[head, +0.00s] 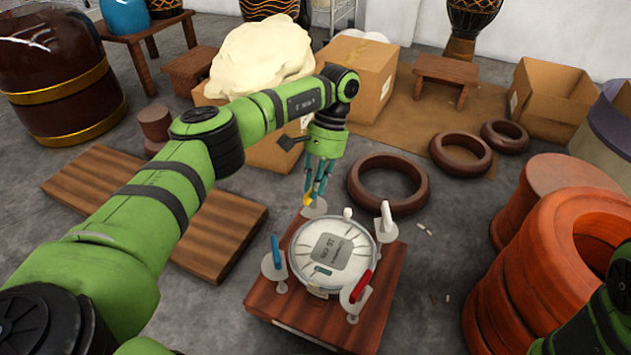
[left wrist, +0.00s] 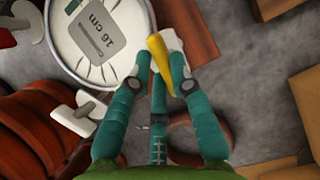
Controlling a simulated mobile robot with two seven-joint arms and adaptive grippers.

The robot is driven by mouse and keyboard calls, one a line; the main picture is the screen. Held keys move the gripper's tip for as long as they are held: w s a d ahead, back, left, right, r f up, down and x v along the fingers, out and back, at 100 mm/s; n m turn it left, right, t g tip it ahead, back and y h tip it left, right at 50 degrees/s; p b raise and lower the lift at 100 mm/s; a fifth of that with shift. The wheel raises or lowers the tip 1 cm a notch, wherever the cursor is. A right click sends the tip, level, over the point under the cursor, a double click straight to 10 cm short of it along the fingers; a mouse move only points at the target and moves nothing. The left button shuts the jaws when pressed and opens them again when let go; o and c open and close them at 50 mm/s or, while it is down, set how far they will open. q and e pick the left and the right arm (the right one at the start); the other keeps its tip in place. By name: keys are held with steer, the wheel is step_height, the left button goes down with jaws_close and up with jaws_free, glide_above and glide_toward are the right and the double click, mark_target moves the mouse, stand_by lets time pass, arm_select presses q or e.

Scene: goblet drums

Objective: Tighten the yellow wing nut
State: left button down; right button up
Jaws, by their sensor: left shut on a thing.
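The round white drum head (head: 333,253) lies face up on a low reddish-brown wooden table (head: 388,305). The yellow wing nut (head: 307,199) is at the drum's far edge, beside a white clamp piece (head: 315,210). My left gripper (head: 313,192) points down there, its teal fingers shut on the yellow wing nut, which also shows between the fingertips in the left wrist view (left wrist: 159,58). The fingers partly hide it. My right gripper is out of view.
A red wing nut (head: 362,286) and a blue one (head: 276,250) sit on other clamps around the rim, with a white clamp (head: 384,222) at right. A brown ring (head: 388,203) lies behind the table. Stacked orange-brown rings (head: 560,270) stand at right; a wooden pallet (head: 130,195) lies left.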

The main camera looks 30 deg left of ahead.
arm_select(q)
steer(key=shift+m, duration=0.4)
steer(key=c, duration=1.1)
jaws_free()
step_height(320, 180, up, 10)
steer(key=shift+f, duration=0.1)
